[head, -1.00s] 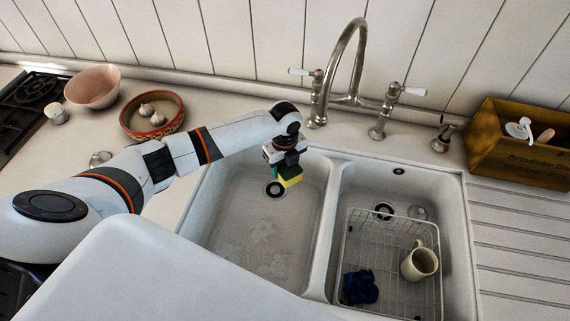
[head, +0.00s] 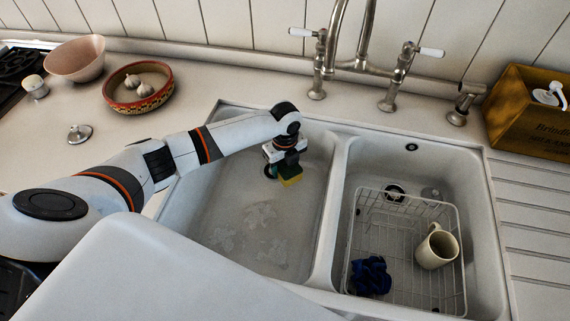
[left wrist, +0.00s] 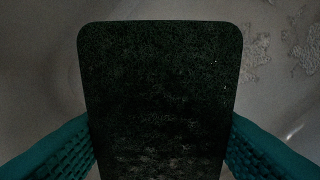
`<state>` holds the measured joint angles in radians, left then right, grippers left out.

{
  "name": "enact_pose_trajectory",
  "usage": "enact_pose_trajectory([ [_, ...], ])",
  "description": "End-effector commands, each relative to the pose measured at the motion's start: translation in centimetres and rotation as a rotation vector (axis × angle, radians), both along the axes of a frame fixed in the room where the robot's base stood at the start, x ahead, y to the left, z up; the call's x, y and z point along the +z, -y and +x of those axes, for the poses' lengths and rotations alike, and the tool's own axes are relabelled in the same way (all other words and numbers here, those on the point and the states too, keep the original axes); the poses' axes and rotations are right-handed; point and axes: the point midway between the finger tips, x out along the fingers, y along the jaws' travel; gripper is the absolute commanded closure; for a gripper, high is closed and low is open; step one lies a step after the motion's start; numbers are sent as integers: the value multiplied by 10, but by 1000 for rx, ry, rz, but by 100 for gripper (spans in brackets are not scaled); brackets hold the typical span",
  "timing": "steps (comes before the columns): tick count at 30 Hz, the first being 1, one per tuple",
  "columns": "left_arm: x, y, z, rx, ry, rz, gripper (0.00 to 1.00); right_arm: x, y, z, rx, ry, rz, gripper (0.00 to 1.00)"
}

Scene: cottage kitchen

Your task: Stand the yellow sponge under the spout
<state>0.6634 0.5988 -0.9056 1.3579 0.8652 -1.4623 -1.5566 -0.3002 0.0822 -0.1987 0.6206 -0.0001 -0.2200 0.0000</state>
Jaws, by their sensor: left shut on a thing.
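My left gripper (head: 287,163) is shut on the yellow sponge (head: 291,181), which has a dark green scouring face. It holds the sponge over the left sink basin (head: 245,240), beside the drain; its height above the floor is hard to judge. In the left wrist view the sponge's dark face (left wrist: 160,90) fills the middle between the two teal fingers. The metal spout (head: 367,35) rises from the bridge tap behind the sinks, its top cut off by the picture edge. My right gripper is out of view.
The right basin holds a wire rack (head: 408,302) with a cream mug (head: 437,247) and a dark blue cloth (head: 370,276). A wall divides the basins. A wooden box (head: 535,125) stands at the right; a bowl with garlic (head: 138,92) stands at the left.

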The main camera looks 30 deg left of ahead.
Motion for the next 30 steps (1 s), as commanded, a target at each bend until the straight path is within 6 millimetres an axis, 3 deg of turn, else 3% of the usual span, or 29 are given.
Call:
enact_pose_trajectory([
  [1,-13,0,0,0,0,0,66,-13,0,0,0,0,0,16],
  [6,-33,0,0,0,0,0,66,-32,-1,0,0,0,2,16],
  [15,-65,0,0,0,-1,-1,66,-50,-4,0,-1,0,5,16],
  [29,-75,0,0,0,0,0,66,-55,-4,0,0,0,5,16],
  [30,-75,0,0,0,0,0,42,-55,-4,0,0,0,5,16],
])
